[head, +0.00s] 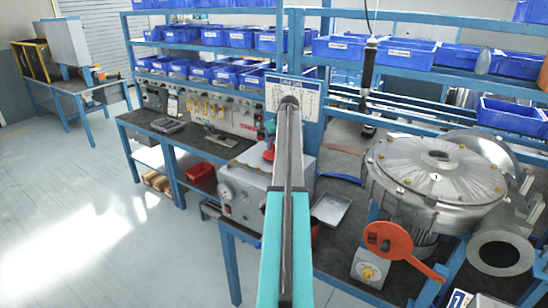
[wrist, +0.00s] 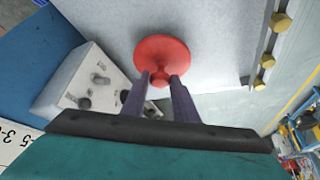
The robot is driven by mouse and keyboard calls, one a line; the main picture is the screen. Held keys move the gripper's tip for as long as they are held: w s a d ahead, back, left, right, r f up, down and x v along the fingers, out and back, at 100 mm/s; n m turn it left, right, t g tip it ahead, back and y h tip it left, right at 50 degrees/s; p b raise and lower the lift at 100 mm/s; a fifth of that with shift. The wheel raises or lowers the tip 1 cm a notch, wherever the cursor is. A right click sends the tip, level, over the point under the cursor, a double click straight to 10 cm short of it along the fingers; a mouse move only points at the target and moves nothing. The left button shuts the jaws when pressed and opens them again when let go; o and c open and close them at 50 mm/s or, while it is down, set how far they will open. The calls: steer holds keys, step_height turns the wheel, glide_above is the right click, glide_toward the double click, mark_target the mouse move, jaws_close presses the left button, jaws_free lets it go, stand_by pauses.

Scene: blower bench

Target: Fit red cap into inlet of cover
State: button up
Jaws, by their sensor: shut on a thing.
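A red cap (wrist: 162,54), a round disc with a small knob, is in the wrist view. My gripper (wrist: 160,82) is shut on the knob between its two dark purple fingers. The disc is in front of a pale surface; I cannot tell whether they touch. In the head view my arm hides most of the gripper. A small red shape (head: 268,155) shows just left of the arm, but I cannot tell if it is the cap. The grey metal cover (head: 437,178) of the blower is right of my arm, with a round fitting in its middle; its inlet is not clear.
A white box with a gauge (head: 245,192) stands left of my arm. A red lever disc (head: 388,242) and a grey round flange (head: 499,253) are in front of the blower. A metal tray (head: 331,208) lies on the bench. Blue bins (head: 376,50) line the shelves behind.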

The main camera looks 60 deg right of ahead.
steer(key=shift+r+p, duration=0.3)
steer(key=shift+r, duration=0.95)
